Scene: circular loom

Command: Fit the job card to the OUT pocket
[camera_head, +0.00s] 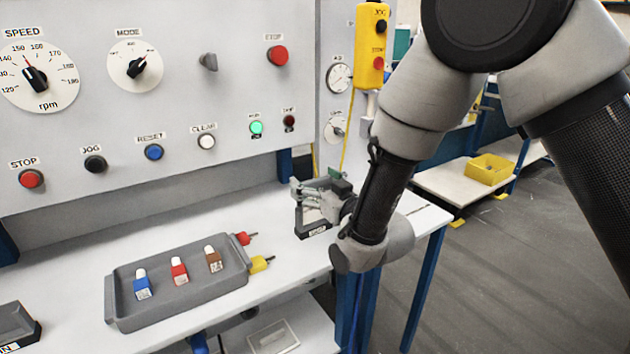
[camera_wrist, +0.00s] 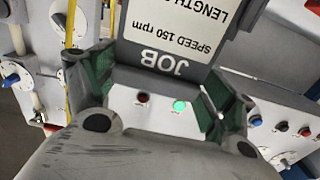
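The job card (camera_wrist: 180,40) shows upside down in the wrist view, a white face with SPEED 150 rpm and a grey header marked JOB. My gripper (camera_wrist: 155,92) has its green-padded fingers at the two sides of that header and appears shut on it. In the head view my gripper (camera_head: 318,195) is above the right part of the white table. A dark pocket (camera_head: 312,224) with a pale label stands just under it; the label is too small to read clearly. Whether the card is in the pocket cannot be told, as the fingers hide the card there.
A grey tray (camera_head: 125,312) with blue, red and brown-labelled small items lies left of my gripper. Red and yellow-ended items lie beside it. Another dark pocket (camera_head: 18,325) sits at the lower left. The control panel (camera_head: 110,120) rises behind; a yellow pendant (camera_head: 372,45) hangs nearby.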

